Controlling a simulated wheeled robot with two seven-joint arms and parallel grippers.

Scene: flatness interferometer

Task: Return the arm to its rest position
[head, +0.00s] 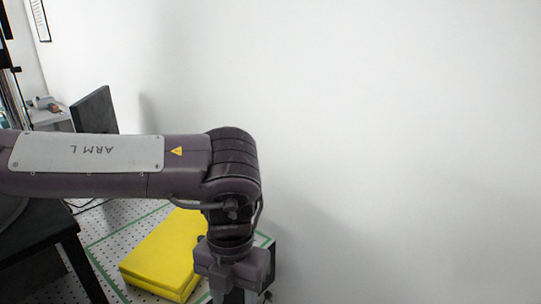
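My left arm (90,155), marked "ARM L", comes in from the left and reaches across the lower half of the head view. It bends down at the elbow or wrist joint (232,165). The end of the arm (235,268) points down and is cut off by the bottom edge, so the fingertips of my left gripper are out of sight. My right arm and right gripper are not in view.
A yellow block or case (165,255) lies on a perforated, green-lined surface (112,240) just left of the arm's end. A dark table (45,240) stands at lower left, a dark monitor (95,110) behind. A white wall (400,120) fills the right.

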